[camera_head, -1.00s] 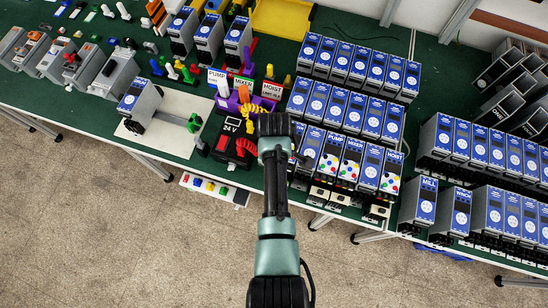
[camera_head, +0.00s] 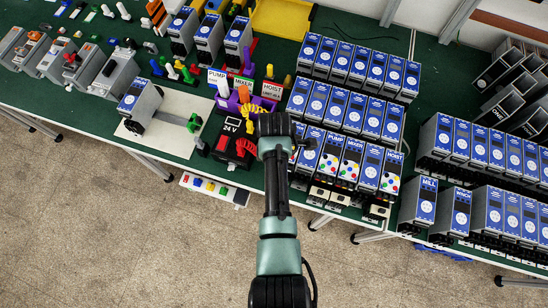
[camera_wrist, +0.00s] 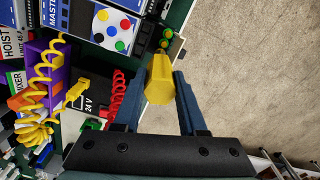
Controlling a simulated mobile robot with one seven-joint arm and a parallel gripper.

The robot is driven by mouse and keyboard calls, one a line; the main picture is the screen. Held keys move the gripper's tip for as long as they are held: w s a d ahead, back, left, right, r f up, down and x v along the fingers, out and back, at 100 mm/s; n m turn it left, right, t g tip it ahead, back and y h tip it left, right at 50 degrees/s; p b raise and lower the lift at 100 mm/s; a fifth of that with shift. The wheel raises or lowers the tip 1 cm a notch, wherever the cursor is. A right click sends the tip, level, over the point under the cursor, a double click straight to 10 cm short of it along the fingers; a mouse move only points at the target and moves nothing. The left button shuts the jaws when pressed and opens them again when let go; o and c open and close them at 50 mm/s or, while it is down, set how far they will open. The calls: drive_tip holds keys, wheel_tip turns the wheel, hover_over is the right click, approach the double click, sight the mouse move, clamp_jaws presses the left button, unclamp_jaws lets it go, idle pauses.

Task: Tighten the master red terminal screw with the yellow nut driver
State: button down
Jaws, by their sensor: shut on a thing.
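My gripper (camera_wrist: 158,76) is shut on the yellow nut driver (camera_wrist: 160,84), which stands out between the two blue-grey fingers in the wrist view. The master unit (camera_wrist: 84,8), with a blue face and part of its MASTER label showing, is at the top of that view. A white round panel with coloured dots (camera_wrist: 112,28) is on its front. Small green and yellow terminals (camera_wrist: 165,40) show just beyond the driver's far end; I cannot tell whether they touch. I cannot make out the red terminal screw for certain. In the head view my arm hides the gripper and driver.
A 24 V box (camera_head: 232,134) with a red coil (camera_wrist: 117,95) stands beside my gripper. A yellow coiled lead (camera_wrist: 40,65) hangs near a purple holder (camera_wrist: 56,70). Rows of blue-faced units (camera_head: 352,160) crowd the right.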

drive_tip(key=n, duration=0.5)
idle(0.3)
drive_tip(key=shift+r, duration=0.2)
drive_tip(key=shift+r, duration=0.4)
drive_tip(key=m, duration=0.3)
drive_tip(key=shift+m, duration=0.4)
drive_tip(key=m, duration=0.3)
drive_tip(key=shift+m, duration=0.4)
drive_tip(key=m, duration=0.7)
